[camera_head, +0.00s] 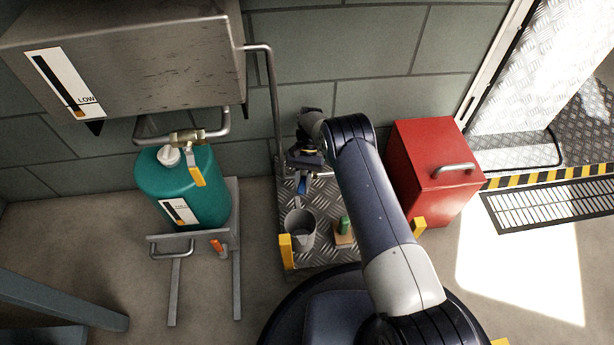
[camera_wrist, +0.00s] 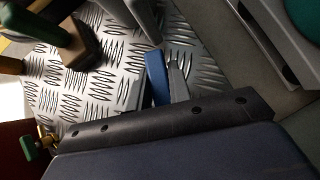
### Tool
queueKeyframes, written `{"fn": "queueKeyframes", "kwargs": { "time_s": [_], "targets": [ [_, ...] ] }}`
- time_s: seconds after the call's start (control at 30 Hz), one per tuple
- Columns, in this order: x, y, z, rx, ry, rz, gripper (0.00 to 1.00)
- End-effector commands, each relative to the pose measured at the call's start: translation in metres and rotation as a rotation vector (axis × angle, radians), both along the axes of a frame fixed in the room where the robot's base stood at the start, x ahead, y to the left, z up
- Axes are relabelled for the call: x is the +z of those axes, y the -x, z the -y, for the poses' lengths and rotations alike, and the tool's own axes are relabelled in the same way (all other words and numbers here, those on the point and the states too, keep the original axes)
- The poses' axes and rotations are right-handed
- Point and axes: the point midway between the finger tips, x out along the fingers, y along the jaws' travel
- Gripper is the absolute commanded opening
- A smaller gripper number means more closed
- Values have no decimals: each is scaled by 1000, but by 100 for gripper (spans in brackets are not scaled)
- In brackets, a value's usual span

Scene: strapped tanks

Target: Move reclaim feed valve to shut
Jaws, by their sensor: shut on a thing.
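A blue lever (camera_head: 303,185) shows just below my gripper (camera_head: 307,152) in the head view, above the grey bucket (camera_head: 300,232). In the wrist view the blue lever (camera_wrist: 157,78) lies beside a grey bar (camera_wrist: 178,78) and runs under the dark edge of my gripper. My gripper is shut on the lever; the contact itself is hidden. A brass valve with an orange-yellow handle (camera_head: 197,175) sits over the teal tank (camera_head: 185,190), apart from my gripper. No label reads clearly on the blue lever.
The bucket and a green-handled brush (camera_head: 344,228) stand on the tread plate (camera_wrist: 120,50). A red cabinet (camera_head: 435,165) stands on the right. A green-handled brass fitting (camera_wrist: 28,147) shows in the wrist view. A vertical pipe (camera_head: 272,100) runs close left of my gripper.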

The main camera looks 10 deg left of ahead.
Motion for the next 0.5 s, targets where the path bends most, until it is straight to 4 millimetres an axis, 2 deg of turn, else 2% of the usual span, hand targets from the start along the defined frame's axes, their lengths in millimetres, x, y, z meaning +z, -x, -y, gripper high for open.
{"fn": "queueKeyframes", "kwargs": {
  "time_s": [0.3, 0.5],
  "targets": [
    [-1, -1, 2, 17, 2, 2, 0],
    [0, -2, 14, 206, 2, 3, 0]
  ]
}}
